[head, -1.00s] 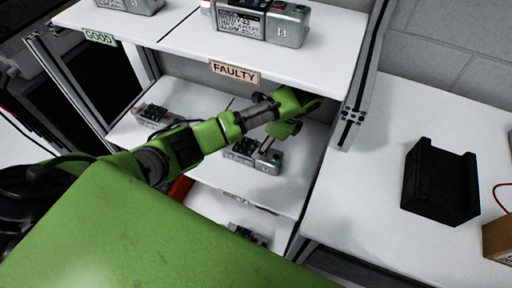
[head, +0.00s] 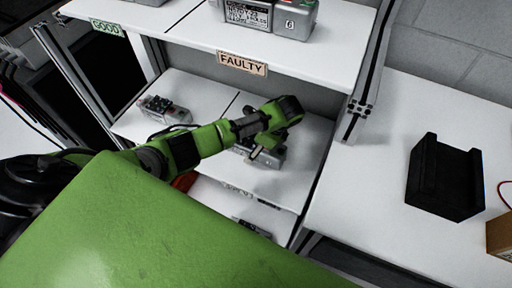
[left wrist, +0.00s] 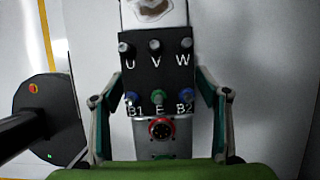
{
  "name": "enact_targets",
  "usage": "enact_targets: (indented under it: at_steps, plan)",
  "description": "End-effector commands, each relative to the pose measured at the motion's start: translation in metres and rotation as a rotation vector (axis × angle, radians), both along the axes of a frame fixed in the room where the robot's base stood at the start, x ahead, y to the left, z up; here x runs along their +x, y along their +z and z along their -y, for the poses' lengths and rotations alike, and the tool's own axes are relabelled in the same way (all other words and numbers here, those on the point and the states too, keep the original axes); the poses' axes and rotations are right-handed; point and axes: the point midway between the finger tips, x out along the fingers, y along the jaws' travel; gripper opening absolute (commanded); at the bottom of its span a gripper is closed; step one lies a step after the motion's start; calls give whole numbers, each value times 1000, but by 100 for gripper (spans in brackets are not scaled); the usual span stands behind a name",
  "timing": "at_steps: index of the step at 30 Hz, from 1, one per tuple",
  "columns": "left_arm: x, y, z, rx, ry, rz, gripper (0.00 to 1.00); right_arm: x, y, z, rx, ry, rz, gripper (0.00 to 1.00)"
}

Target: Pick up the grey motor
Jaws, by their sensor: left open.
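A grey motor (head: 268,158) lies on the middle shelf, below the FAULTY label, partly hidden by my left gripper (head: 258,148). In the left wrist view the motor (left wrist: 158,70) shows a black terminal panel marked U, V, W, B1, E and B2, with a red-ringed round connector below. The fingers of my left gripper (left wrist: 161,88) are open, one on each side of the motor. I cannot tell whether either finger touches it. My right gripper is not in view.
Other grey motors stand on the top shelf (head: 270,18), at the middle shelf's left (head: 165,110) and on the lower shelf (head: 252,228). A metal post (head: 365,75) rises at the right. A black holder (head: 443,178) stands on the right-hand table.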

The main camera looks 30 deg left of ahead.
Motion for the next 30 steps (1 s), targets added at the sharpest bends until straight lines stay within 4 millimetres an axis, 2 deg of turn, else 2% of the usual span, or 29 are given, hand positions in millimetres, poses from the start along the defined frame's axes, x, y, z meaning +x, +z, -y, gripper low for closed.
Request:
enact_targets:
  at_steps: [2, 6, 8, 9, 20, 26, 30]
  plan:
    - [0, 0, 0, 0, 0, 0, 65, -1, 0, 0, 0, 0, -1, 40]
    - [0, 0, 0, 0, 0, 0, 29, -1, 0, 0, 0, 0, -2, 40]
    - [0, 0, 0, 0, 0, 0, 14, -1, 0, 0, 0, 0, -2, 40]
    - [0, 0, 0, 0, 0, 0, 10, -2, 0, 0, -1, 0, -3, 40]
    - [2, 9, 0, 0, 0, 5, 10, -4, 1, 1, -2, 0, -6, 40]
    - [3, 38, 0, -1, 0, 8, 10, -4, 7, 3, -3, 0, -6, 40]
    - [-13, 52, 3, -1, -1, 4, 10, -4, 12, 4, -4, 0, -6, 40]
